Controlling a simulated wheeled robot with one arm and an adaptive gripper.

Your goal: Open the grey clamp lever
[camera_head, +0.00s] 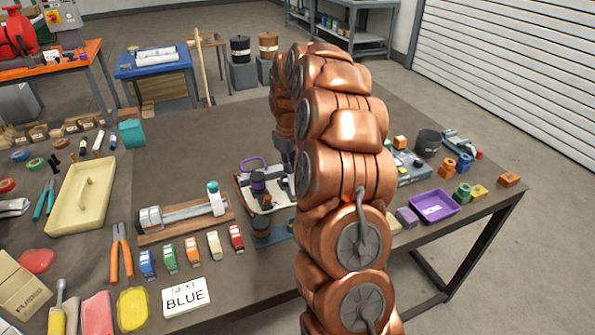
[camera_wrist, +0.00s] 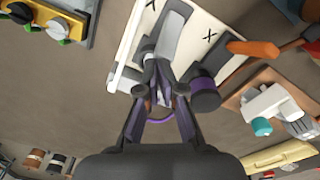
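The clamp sits on a white board (camera_head: 284,201) with dark X marks, which also shows in the wrist view (camera_wrist: 122,72). A grey clamp part (camera_wrist: 176,28), seemingly the lever, lies along the board just beyond my fingertips. My gripper (camera_wrist: 157,82) points at the clamp, and its fingers converge close around the clamp's near grey parts. These overlap the fingertips, so I cannot tell contact or grip. In the head view my gripper (camera_head: 285,160) is over the board, mostly hidden by my copper arm. A purple loop (camera_head: 253,163) and a purple-banded dark cylinder (camera_wrist: 206,94) are beside it.
A wooden base with a grey and white fixture (camera_head: 180,215) stands left of the board. Several coloured blocks and a "NEXT BLUE" card (camera_head: 186,297) are in front. A purple tray (camera_head: 433,207) is at right.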

